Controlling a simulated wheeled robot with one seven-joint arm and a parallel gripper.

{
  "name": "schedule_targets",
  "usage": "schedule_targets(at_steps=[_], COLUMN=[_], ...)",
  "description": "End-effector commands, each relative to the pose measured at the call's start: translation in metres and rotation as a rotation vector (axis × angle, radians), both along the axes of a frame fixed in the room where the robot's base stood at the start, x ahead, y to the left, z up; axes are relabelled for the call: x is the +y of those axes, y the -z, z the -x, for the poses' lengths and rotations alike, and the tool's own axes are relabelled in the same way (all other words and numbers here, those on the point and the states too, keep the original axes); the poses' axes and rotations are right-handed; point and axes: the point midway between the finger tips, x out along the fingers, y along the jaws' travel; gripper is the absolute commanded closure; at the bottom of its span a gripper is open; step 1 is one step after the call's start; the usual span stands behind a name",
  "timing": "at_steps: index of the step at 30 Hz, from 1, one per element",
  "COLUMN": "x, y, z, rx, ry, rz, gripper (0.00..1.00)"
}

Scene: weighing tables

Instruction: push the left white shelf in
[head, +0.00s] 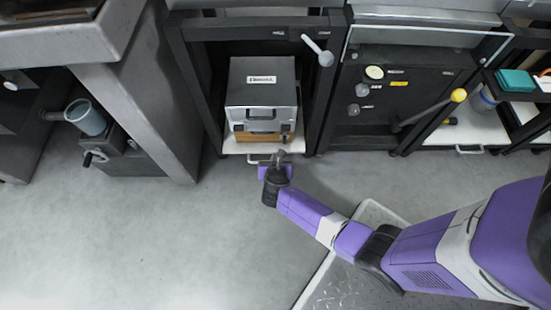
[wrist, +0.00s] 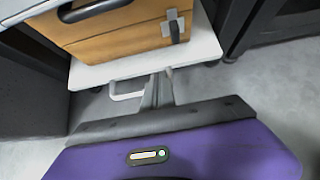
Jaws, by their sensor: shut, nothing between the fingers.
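The left white shelf (head: 232,147) sits low in the dark frame left of centre, with a small metal handle on its front edge. In the wrist view the shelf (wrist: 100,73) and its handle (wrist: 124,91) are just beyond the fingers. My gripper (head: 281,154) is shut and empty at the shelf's front edge, right of the handle. In the wrist view the fingertips (wrist: 164,74) overlap the front edge near its middle; I cannot tell whether they touch it.
A grey case (head: 262,85) and a wooden box (head: 258,137) stand on the shelf. Dark uprights flank it. Another white shelf (head: 475,132) is at the right. A grey pedestal (head: 145,110) stands at left. The floor in front is clear.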

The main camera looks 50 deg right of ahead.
Motion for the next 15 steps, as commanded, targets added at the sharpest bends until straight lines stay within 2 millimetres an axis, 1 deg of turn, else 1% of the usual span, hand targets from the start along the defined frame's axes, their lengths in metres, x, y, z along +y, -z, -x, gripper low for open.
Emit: schedule_targets(at_steps=[1, 4, 9, 15], x=[-0.005, -0.013, -0.021, -0.023], y=[0.011, 0.019, 0.026, 0.027], z=[-0.004, -0.010, -0.016, -0.018], rx=[-0.001, -0.001, -0.001, 0.000], ry=[0.001, 0.002, 0.001, 0.000], rz=[0.000, 0.000, 0.000, 0.000], gripper=[1.00, 1.00, 1.00, 1.00])
